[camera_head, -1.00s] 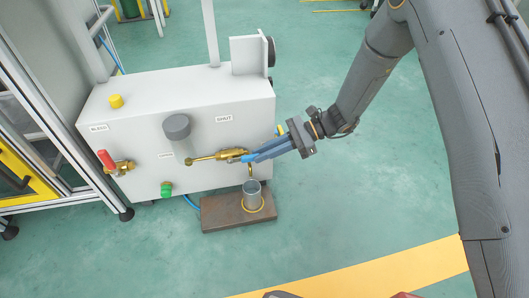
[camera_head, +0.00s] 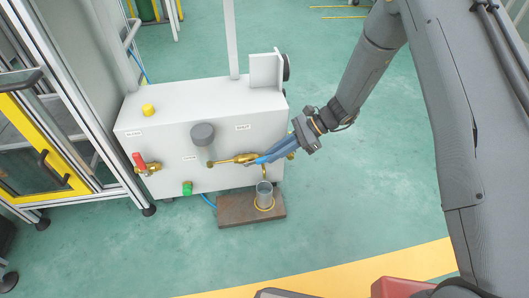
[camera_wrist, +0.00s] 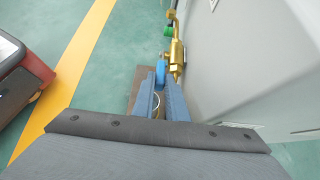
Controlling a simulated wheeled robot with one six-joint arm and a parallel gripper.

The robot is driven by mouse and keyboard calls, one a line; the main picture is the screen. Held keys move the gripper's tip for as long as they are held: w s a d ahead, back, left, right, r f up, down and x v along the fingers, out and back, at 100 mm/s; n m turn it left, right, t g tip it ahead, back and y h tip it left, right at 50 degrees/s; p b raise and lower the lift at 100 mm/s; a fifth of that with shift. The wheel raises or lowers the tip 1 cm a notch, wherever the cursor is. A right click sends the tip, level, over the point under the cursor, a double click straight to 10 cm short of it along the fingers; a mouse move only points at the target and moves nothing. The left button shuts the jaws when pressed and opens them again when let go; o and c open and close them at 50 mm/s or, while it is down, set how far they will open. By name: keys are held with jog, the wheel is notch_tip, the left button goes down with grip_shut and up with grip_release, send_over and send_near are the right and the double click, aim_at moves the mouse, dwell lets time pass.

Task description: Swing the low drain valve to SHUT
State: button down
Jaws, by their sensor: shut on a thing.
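The drain valve (camera_head: 238,159) is a brass fitting low on the front of a white cabinet, and it also shows in the wrist view (camera_wrist: 176,55). Its blue lever handle (camera_wrist: 160,73) lies between my gripper's fingertips. My gripper (camera_head: 266,158) has blue fingers and is shut on this handle from the right, beside the cabinet's lower right front. In the wrist view the fingertips (camera_wrist: 160,88) close around the handle's near end. A SHUT label (camera_head: 243,127) sits above the valve. Another small label (camera_head: 190,157) sits to its left and is too small to read surely.
A metal cup (camera_head: 264,190) stands on a brown plate (camera_head: 235,214) below the valve. A red-handled valve (camera_head: 140,161), a green knob (camera_head: 187,188) and a grey cylinder (camera_head: 203,133) are on the cabinet (camera_head: 265,115).

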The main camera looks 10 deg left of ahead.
jog(key=shift+w+a+r, duration=0.1)
jog(key=shift+a, duration=0.05)
jog(key=c, duration=1.8)
grip_release()
jog(key=shift+o, duration=0.2)
jog(key=p+v, duration=0.2)
jog(key=v, duration=0.6)
jog(key=shift+p, duration=0.4)
jog(key=shift+c, duration=0.4)
